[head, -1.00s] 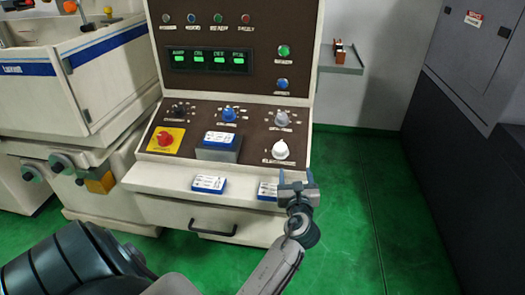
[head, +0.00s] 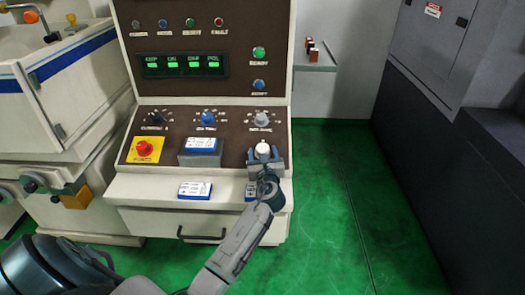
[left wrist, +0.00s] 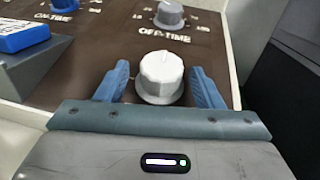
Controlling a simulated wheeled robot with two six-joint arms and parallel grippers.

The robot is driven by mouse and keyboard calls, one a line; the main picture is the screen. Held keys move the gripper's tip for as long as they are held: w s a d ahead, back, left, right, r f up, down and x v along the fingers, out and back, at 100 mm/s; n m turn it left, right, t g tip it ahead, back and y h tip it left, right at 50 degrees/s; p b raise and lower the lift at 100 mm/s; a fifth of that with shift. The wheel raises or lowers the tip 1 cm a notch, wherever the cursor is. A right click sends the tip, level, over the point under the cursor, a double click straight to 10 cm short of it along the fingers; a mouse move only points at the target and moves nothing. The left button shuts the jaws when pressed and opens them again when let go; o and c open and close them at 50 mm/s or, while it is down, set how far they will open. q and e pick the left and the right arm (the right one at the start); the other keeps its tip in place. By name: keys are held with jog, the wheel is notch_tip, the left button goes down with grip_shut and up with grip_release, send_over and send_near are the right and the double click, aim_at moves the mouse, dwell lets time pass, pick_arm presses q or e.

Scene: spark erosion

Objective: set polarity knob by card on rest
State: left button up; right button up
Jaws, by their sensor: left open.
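The white polarity knob (head: 263,148) sits at the lower right of the brown console panel; its printed label is hidden by my gripper. In the left wrist view the knob (left wrist: 161,72) stands between two blue fingers, with a visible gap on each side. My left gripper (head: 265,158) is open around it. The pointer mark faces roughly up in that view. A blue-and-white card (head: 201,143) lies on the grey rest (head: 201,159) left of the knob; its text is too small to read. My right gripper is not in view.
A grey OFF-TIME knob (head: 262,118) and a blue ON-TIME knob (head: 208,118) are above. A red emergency button (head: 145,148) is at left. Green floor is free at right.

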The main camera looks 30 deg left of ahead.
pick_arm(q)
jog(key=shift+w, duration=0.25)
jog(key=shift+a, duration=0.1)
jog(key=c, duration=1)
jog(key=shift+o, duration=0.2)
